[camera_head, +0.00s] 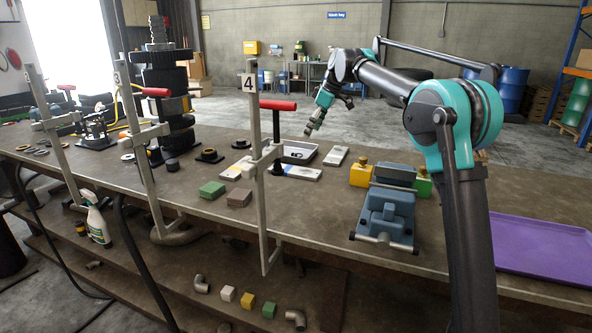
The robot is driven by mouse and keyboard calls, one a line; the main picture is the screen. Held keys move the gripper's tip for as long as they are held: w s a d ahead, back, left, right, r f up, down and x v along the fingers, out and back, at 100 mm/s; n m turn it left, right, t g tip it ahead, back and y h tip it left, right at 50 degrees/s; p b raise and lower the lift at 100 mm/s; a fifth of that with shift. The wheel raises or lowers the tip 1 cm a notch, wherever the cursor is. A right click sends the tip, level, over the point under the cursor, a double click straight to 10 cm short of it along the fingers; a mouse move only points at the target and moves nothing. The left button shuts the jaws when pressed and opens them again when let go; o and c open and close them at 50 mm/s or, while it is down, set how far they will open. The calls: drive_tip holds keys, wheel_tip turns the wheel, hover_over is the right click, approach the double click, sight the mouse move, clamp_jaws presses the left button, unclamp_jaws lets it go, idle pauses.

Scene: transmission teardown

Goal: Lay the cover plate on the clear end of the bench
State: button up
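My gripper (309,131) hangs above the far side of the bench (320,220), beyond a shallow grey tray (312,150). It is small in view, and I cannot tell whether its fingers are open or hold anything. No part is clearly recognisable as the cover plate. Flat pale pieces lie around the tray: one at its front (305,174), one to its right (337,156) and one to its left (233,173), partly behind a clamp. At the bench's right end lies a flat purple tray or mat (545,247), with nothing visible on it; my arm hides its left side.
A blue vise (386,216) stands right of centre, by yellow (360,175) and green blocks. Green (212,189) and brown blocks (239,197) lie left. Dark stacked gears (168,95) stand further left.

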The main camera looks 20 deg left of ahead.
approach(295, 170)
drive_tip(key=shift+w+a+f, duration=0.2)
drive_tip(key=shift+a+f, duration=0.15)
drive_tip(key=shift+f, duration=0.15)
drive_tip(key=shift+w+a+f, duration=0.15)
drive_tip(key=shift+a+f, duration=0.15)
drive_tip(key=shift+f, duration=0.25)
drive_tip(key=shift+d+x, duration=0.2)
drive_tip(key=shift+x, duration=2.65)
drive_tip(key=shift+s, duration=0.2)
drive_tip(key=shift+c, duration=0.2)
drive_tip(key=c, duration=1.8)
wheel_tip(295, 170, up, 20)
